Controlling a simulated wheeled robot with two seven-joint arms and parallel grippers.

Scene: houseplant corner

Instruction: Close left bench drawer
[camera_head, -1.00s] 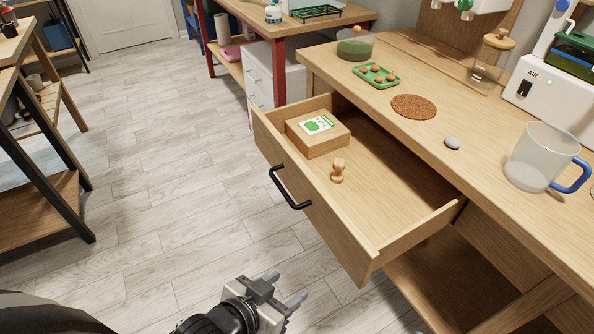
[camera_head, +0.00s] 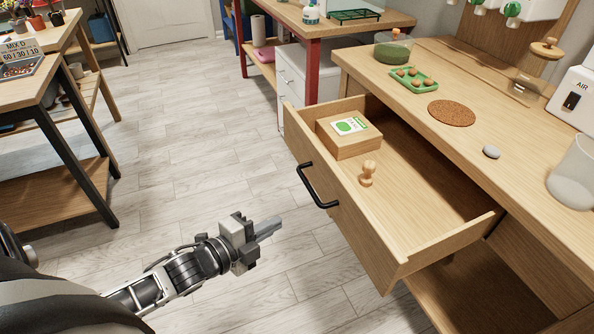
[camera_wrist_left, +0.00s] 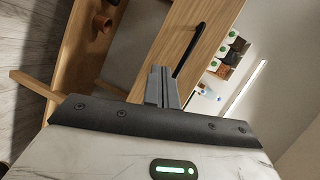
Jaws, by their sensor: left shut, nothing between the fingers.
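The bench drawer (camera_head: 345,228) is pulled well out from under the wooden bench top. Its black bar handle (camera_head: 316,186) is on the front panel. Inside lie a wooden box with a green-marked packet on top (camera_head: 349,133) and a small wooden stamp-like piece (camera_head: 368,173). My left gripper (camera_head: 268,228) is shut and empty, in front of the drawer, left of and below the handle, apart from it. In the left wrist view the shut fingers (camera_wrist_left: 161,87) point toward the drawer front, with the handle (camera_wrist_left: 189,50) just beyond to the right. My right gripper is not in view.
A dark-legged table (camera_head: 60,140) stands at the left. The floor (camera_head: 190,150) between is clear.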

